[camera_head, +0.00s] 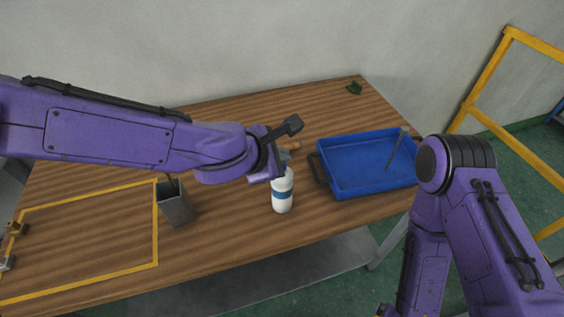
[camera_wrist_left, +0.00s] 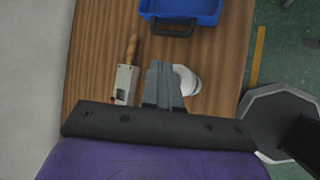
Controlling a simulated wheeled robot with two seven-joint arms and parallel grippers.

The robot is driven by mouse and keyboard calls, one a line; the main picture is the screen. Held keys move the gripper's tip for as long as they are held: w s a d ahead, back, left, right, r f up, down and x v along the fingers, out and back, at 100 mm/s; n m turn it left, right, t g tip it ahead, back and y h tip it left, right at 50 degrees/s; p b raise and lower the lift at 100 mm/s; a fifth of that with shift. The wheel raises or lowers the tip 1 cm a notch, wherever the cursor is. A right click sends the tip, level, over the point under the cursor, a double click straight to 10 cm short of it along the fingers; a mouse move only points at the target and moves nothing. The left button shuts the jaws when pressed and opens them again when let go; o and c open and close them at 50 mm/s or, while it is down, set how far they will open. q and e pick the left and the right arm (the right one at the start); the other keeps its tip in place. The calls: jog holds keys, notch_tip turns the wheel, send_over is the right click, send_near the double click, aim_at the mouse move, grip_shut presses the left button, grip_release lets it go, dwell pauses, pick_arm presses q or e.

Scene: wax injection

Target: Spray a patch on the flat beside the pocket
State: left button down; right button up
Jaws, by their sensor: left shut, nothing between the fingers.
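My left gripper (camera_head: 286,156) is shut and empty, just above and behind the top of a white bottle (camera_head: 282,194) with a blue band, which stands upright on the wooden table. In the left wrist view my shut fingers (camera_wrist_left: 163,80) point toward the table, and the white bottle (camera_wrist_left: 187,79) shows directly to their right. Whether they touch it I cannot tell. The bottle's top is partly hidden by the gripper in the head view. I cannot make out the pocket.
A blue tray (camera_head: 336,187) with a dark handle stands right of the bottle. A grey open box (camera_head: 178,207) stands left. A wooden-handled tool (camera_wrist_left: 125,83) lies beside my fingers. A yellow outline (camera_head: 156,225) marks the table's left. Bare wood lies in front of the box.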

pick_arm(q)
jog(key=shift+f, duration=0.25)
dwell(0.3)
jog(key=shift+r+p, duration=0.5)
jog(key=shift+p, duration=0.1)
notch_tip(320, 180, up, 6)
jog(key=p, duration=0.6)
jog(key=shift+p, duration=0.3)
dwell(1.9)
